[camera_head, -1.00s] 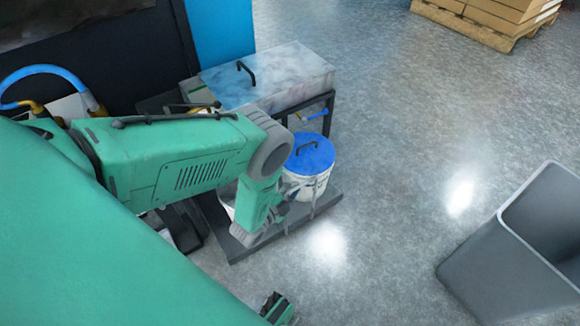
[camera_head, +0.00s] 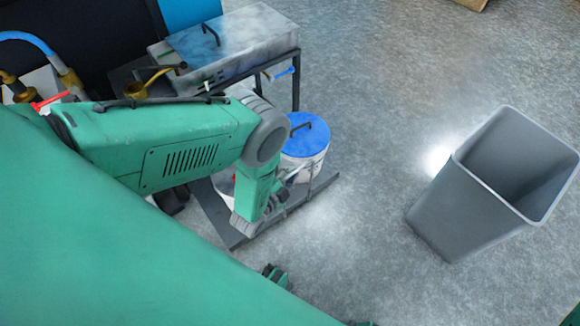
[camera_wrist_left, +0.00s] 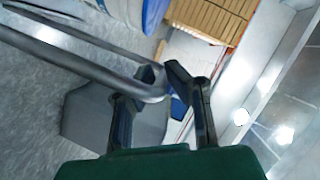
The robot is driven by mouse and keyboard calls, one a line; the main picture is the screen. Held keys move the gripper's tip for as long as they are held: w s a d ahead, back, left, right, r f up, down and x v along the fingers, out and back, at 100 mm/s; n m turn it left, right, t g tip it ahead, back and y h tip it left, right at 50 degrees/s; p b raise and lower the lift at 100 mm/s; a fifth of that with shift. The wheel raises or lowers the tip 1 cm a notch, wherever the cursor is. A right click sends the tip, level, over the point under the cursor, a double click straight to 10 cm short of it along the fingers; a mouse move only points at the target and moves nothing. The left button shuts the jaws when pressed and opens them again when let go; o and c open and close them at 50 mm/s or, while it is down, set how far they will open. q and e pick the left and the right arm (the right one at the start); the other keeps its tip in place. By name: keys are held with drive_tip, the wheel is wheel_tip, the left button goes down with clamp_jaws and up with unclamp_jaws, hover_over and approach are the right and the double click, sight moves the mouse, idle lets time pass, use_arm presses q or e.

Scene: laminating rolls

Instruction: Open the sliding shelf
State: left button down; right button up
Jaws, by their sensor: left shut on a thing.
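The sliding shelf (camera_head: 218,216) is a dark low platform projecting from under the metal bench. It carries a white bucket (camera_head: 305,169) with a blue lid and black handle. My left gripper (camera_head: 277,203) is at the shelf's front side, beside the bucket, and its fingers are partly hidden by my arm in the head view. In the left wrist view, my left gripper (camera_wrist_left: 165,85) is shut on a grey bar (camera_wrist_left: 85,65), apparently the shelf's handle. The bar's curved end lies between the fingertips.
The bench (camera_head: 232,45) has a metal top with a black handle and a blue lever (camera_head: 284,72) below. A grey open bin (camera_head: 470,205) stands to the right. Floor between shelf and bin is clear. Hoses (camera_head: 40,45) are at upper left.

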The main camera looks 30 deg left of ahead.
use_arm(q)
drive_tip(key=shift+s+f, duration=0.1)
drive_tip(key=c, duration=1.6)
unclamp_jaws()
drive_tip(key=v, duration=1.1)
drive_tip(key=shift+s, duration=0.45)
